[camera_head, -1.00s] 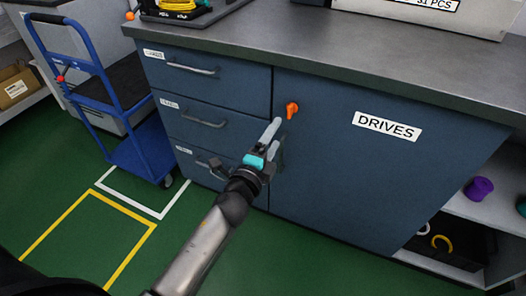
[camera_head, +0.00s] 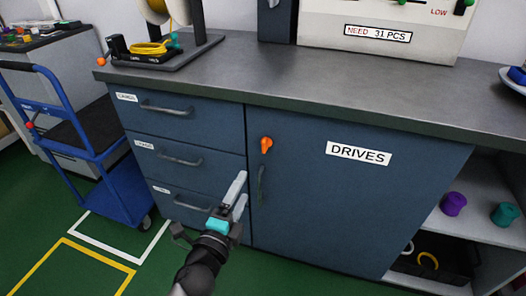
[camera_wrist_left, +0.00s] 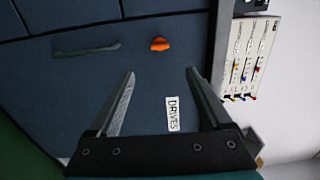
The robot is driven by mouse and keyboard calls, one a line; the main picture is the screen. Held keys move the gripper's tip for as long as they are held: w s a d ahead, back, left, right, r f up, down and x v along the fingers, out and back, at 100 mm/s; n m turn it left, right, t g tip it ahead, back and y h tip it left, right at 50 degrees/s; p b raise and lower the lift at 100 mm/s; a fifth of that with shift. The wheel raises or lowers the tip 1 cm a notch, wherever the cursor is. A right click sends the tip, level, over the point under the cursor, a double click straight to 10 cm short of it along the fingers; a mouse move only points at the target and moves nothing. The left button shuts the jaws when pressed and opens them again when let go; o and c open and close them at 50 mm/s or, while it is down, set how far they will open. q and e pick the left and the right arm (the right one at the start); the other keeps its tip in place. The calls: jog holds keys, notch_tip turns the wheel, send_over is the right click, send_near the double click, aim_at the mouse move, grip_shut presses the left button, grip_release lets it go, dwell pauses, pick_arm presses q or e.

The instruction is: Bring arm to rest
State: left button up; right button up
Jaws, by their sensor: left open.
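My left gripper (camera_head: 238,192) is in front of the blue cabinet, near the seam between the drawers and the door labelled DRIVES (camera_head: 340,190). Its fingers are apart and empty; the left wrist view shows the open gripper (camera_wrist_left: 160,90) facing the door. The door is closed, with a dark vertical handle (camera_head: 261,186) and an orange latch knob (camera_head: 266,145) above it. In the left wrist view the orange knob (camera_wrist_left: 160,44) and the handle (camera_wrist_left: 86,50) lie beyond the fingertips, apart from them. My right gripper is not in view.
A blue cart (camera_head: 110,170) stands left of the cabinet on the green floor. The grey worktop (camera_head: 290,85) carries a spool stand with yellow cable (camera_head: 150,47). Open shelves at right hold a purple cup (camera_head: 453,204) and a teal cup (camera_head: 505,214).

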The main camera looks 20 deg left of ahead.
pick_arm(q)
jog(key=s+f+n+g+p, duration=0.3)
jog(key=s+f+n+g, duration=0.1)
jog(key=f, duration=0.7)
jog(key=s+f+n+g+p, duration=0.3)
jog(key=s+f+n, duration=0.15)
jog(key=f, duration=0.55)
jog(key=s+a+f+n+g+p, duration=0.1)
jog(key=s+a+f+n+g, duration=0.1)
jog(key=s, duration=0.6)
jog(key=s+a+f+n+g+p, duration=0.2)
jog(key=s+f+n+g, duration=0.1)
jog(key=s+f, duration=0.3)
jog(key=s+a+f+n+g+y+p, duration=0.1)
jog(key=s+a+f+n+g, duration=0.1)
jog(key=s, duration=0.8)
notch_tip(320, 180, down, 2)
jog(key=shift+s+f+n+g, duration=0.25)
jog(key=shift+s+n+g, duration=0.2)
jog(key=shift+g, duration=0.35)
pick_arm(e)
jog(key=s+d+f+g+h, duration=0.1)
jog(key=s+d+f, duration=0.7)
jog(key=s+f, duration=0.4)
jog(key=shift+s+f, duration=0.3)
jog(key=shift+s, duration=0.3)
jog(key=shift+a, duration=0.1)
